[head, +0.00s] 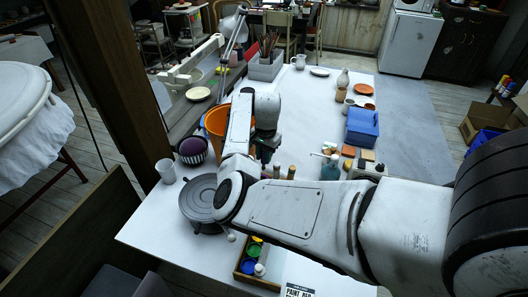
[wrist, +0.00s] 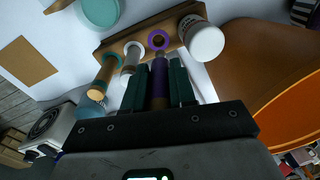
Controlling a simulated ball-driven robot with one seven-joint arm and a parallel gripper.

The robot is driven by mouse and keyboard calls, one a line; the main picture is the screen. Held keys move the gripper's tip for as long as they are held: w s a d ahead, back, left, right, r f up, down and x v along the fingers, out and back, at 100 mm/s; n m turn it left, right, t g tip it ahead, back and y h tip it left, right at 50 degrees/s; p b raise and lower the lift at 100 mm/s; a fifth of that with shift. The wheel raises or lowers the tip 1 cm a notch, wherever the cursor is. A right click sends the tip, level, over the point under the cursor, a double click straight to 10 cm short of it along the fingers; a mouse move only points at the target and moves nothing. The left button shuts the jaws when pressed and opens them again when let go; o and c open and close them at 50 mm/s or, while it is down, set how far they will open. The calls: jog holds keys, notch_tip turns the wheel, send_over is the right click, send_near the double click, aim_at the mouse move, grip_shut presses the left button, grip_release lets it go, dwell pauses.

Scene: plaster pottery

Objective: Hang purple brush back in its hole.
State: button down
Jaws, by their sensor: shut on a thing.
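In the wrist view, my gripper (wrist: 159,68) is shut on the purple brush (wrist: 159,78), which lies between its two dark green fingers. The brush's far end is close to a purple-ringed hole (wrist: 158,39) in a wooden rack (wrist: 172,29). I cannot tell whether the brush touches the hole. In the head view, my gripper (head: 265,153) is over the table, partly hidden by my arm; the held brush cannot be made out there.
A white tub (wrist: 204,41) stands right of the rack. The table's (head: 314,100) middle is clear.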

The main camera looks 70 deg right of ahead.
aim_at(263, 164)
jog(key=shift+f+b, duration=1.55)
jog(key=shift+f, duration=0.2)
jog(key=shift+f, duration=0.1)
jog(key=shift+f+b, duration=1.4)
jog(key=shift+f, duration=0.8)
jog(key=shift+f, duration=0.3)
jog(key=c, duration=0.8)
grip_release()
jog(key=shift+c, duration=0.2)
jog(key=r, duration=0.3)
jog(key=r+b, duration=0.1)
jog(key=r, duration=0.7)
jog(key=shift+s+a, duration=0.2)
jog(key=shift+s, duration=0.1)
jog(key=shift+f, duration=0.1)
